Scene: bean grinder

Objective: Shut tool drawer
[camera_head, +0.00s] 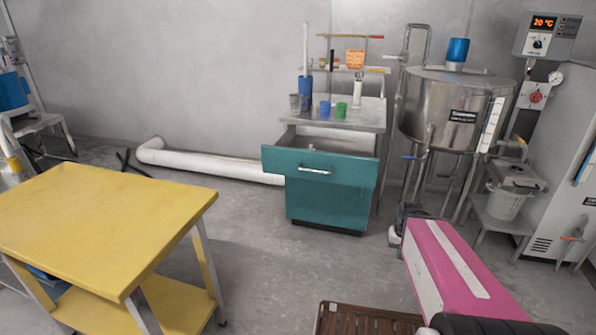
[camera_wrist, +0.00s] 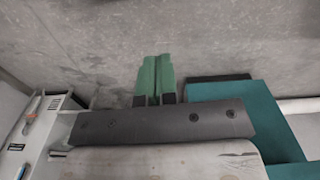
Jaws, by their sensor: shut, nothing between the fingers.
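The tool drawer (camera_head: 312,168) is the teal top drawer of a cabinet (camera_head: 327,205) near the back wall. It stands pulled out, with its inside showing and a pale bar handle (camera_head: 314,170) on its front. In the wrist view, a teal panel of the cabinet (camera_wrist: 245,115) shows right of my gripper, with a dark base strip beside it. My gripper (camera_wrist: 155,75) has its green fingers together and empty, apart from the teal panel in that picture. In the head view I cannot clearly make out the fingers; my pink arm reaches up from the bottom right, right of the cabinet.
Cups and a stand sit on the cabinet's grey top (camera_head: 350,119). A steel tank (camera_head: 445,110) stands to its right, by a white machine (camera_head: 572,170). A yellow table (camera_head: 100,220) is at left. A brown slatted crate (camera_head: 365,320) lies in front. Floor before the cabinet is clear.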

